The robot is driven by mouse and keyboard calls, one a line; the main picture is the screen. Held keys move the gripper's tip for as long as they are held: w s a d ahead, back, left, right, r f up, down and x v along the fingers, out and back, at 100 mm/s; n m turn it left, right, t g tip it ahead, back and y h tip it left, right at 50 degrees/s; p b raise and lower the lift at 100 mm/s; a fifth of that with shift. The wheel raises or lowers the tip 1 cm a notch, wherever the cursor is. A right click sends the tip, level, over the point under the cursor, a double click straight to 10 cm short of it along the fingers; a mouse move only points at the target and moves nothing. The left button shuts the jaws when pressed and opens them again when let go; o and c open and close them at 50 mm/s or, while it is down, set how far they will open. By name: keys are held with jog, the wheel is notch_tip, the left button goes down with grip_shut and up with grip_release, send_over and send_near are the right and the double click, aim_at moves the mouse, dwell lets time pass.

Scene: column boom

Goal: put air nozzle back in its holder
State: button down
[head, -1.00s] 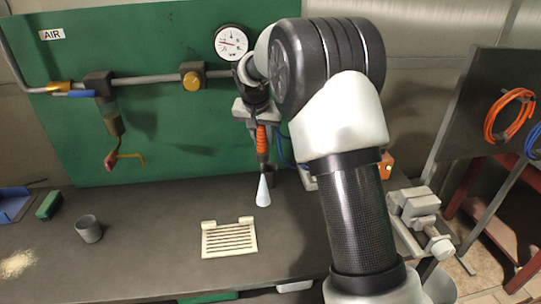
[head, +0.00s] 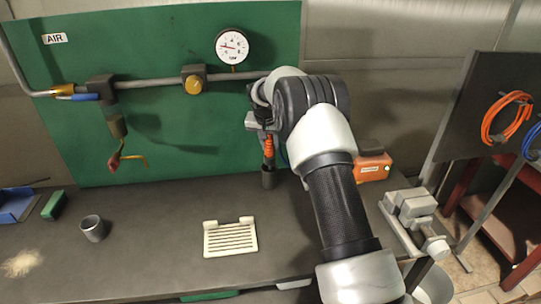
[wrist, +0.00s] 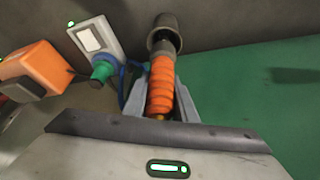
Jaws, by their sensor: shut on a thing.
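The air nozzle (head: 268,146) has a ribbed orange grip and hangs tip down below my gripper (head: 262,128) at the back of the bench. Its grip also shows in the wrist view (wrist: 162,85), between the two fingers of my gripper (wrist: 160,102), which is shut on it. The holder (head: 268,181) is a dark grey cylinder standing on the bench against the green panel. It also shows in the wrist view (wrist: 161,22). The nozzle's dark lower body runs into the holder's mouth. The pale cone tip is hidden; I cannot tell how deep it sits.
An orange box (head: 373,167) and a vise (head: 412,208) stand to the right. A cream slotted tray (head: 230,238) lies in front. A grey cup (head: 93,229) stands left. A pipe (head: 150,83) with a gauge (head: 232,46) crosses the panel. A blue hose (wrist: 127,80) runs beside the grip.

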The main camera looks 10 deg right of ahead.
aim_at(270, 156)
jog(key=shift+f, duration=2.35)
jog(key=shift+f, duration=0.15)
jog(key=c, duration=1.5)
grip_release()
jog(key=shift+o, duration=0.2)
